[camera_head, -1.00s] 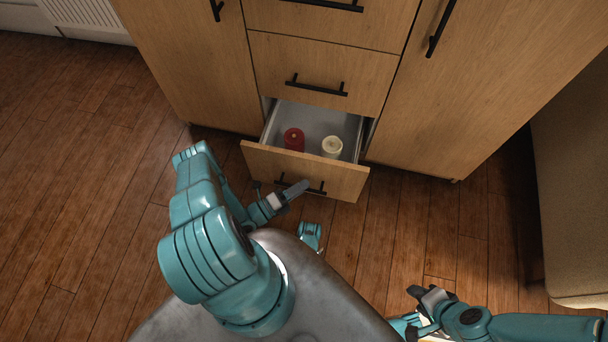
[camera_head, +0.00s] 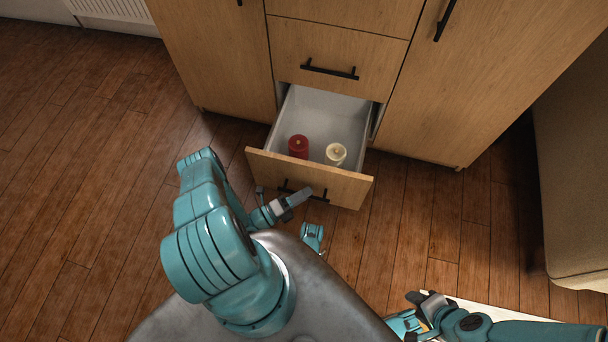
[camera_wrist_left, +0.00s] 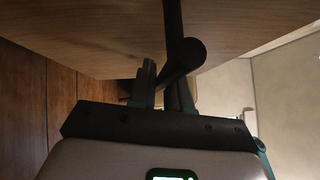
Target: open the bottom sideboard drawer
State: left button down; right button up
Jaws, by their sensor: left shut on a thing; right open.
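The bottom sideboard drawer (camera_head: 327,182) is pulled well out of the wooden sideboard (camera_head: 338,40), and its pale interior shows. A red candle (camera_head: 298,146) and a cream candle (camera_head: 336,154) stand inside near its front. My left gripper (camera_head: 284,196) is at the drawer front, shut on the black bar handle (camera_head: 316,197). In the left wrist view the gripper's fingers (camera_wrist_left: 162,88) close around the dark handle (camera_wrist_left: 184,52) against the wooden front. My right gripper (camera_head: 416,302) is open and empty at the lower right, away from the sideboard.
The middle drawer (camera_head: 335,60) and the side doors are shut. An upholstered piece (camera_head: 575,170) stands at the right edge. A pale flat thing (camera_head: 500,312) lies at the lower right, partly hidden by my right arm. Wooden floor (camera_head: 80,150) is clear on the left.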

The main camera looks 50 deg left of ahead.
pick_arm(q)
jog(key=shift+s, duration=0.15)
dwell(0.3)
jog(key=c, duration=1.2)
grip_release()
jog(key=shift+d, duration=0.1)
jog(key=shift+f, duration=0.1)
